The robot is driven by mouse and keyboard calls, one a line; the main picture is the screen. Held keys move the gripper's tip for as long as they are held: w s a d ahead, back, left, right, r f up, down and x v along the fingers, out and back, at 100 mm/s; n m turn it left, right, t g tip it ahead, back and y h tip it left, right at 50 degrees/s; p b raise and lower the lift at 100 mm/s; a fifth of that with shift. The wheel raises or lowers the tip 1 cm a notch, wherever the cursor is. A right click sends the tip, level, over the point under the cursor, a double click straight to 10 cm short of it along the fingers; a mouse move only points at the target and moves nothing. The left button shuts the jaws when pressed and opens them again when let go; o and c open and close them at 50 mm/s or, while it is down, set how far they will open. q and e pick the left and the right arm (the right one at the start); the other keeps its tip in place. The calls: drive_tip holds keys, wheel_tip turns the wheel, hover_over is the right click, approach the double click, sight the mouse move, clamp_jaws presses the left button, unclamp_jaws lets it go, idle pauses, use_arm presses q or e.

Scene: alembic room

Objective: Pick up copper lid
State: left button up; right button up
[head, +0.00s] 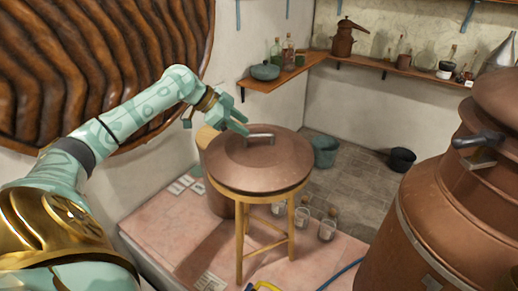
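The copper lid (240,170) is a wide, slightly domed round disc with a raised bar handle (259,137) on its far part. It lies on top of a wooden stool (292,216). My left gripper (244,127) reaches in from the upper left and is just above and to the left of the handle. Its two pale green fingers are apart, with nothing seen between them. I cannot tell whether a fingertip touches the lid. My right gripper is not in view.
A large copper still (440,225) fills the right side. Several small glasses (327,230) stand on the pink tiled platform (165,225) beside the stool. A wall shelf (275,79) with bottles is behind. Two buckets, one green (325,152) and one dark (402,160), stand on the floor.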

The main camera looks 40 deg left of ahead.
sight(260, 135)
use_arm(q)
drive_tip(key=shift+x, duration=1.05)
drive_tip(key=p+x, duration=0.1)
drive_tip(key=x, duration=0.4)
drive_tip(key=shift+w+d+f, duration=0.2)
drive_tip(key=shift+w+d, duration=0.05)
drive_tip(key=shift+s, duration=0.1)
clamp_jaws()
drive_tip(key=shift+r, duration=0.15)
